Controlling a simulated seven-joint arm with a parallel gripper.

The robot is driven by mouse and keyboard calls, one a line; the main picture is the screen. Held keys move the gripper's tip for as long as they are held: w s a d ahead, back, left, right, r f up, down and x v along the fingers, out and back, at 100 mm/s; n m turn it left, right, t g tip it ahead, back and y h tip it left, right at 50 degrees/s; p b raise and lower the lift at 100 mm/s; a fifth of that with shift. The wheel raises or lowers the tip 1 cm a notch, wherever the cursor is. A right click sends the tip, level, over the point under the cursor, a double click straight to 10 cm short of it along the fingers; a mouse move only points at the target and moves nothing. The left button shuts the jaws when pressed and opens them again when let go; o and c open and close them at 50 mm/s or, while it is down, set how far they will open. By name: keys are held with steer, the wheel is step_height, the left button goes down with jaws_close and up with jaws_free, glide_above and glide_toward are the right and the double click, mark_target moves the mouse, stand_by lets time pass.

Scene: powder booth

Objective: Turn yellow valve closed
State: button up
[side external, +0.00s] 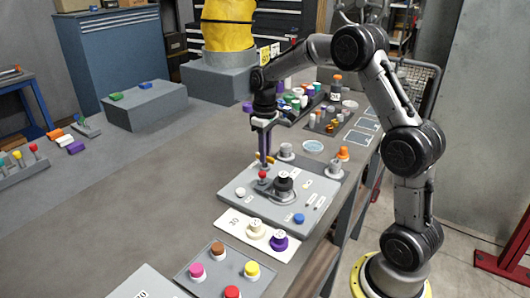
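My gripper (265,152) points straight down over the back edge of a grey panel (237,181). Its fingers look narrow and close together, and I cannot tell whether they are shut or hold anything. A small yellow-orange piece (258,156) shows right at the fingertips. It may be the yellow valve's handle, but it is partly hidden and too small to tell its angle. A red-topped knob (262,175) stands just below the fingertips on the panel. A separate yellow knob (252,269) sits on a nearer grey plate, well away from my gripper.
The panel also bears a black round knob (284,183) and a blue knob (298,218). A white plate (238,228) with cream and purple knobs lies nearer. Many small jars (300,97) crowd the table behind my gripper.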

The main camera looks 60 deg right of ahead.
steer(key=o, duration=0.4)
steer(key=shift+c, duration=0.2)
step_height(320, 180, up, 14)
steer(key=shift+f, duration=0.1)
stand_by(0.5)
steer(key=s+a+r+n+t, duration=0.1)
steer(key=s+a+r+t, duration=0.1)
steer(key=s+a+r, duration=0.35)
steer(key=s+a+r+n+t, duration=0.1)
steer(key=s+a+r, duration=0.2)
steer(key=s+a, duration=0.4)
steer(key=s+a+f+m+t, duration=0.2)
steer(key=s+a+f, duration=0.1)
steer(key=s+f, duration=0.8)
steer(key=s, duration=0.2)
steer(key=shift+s+f+t, duration=0.3)
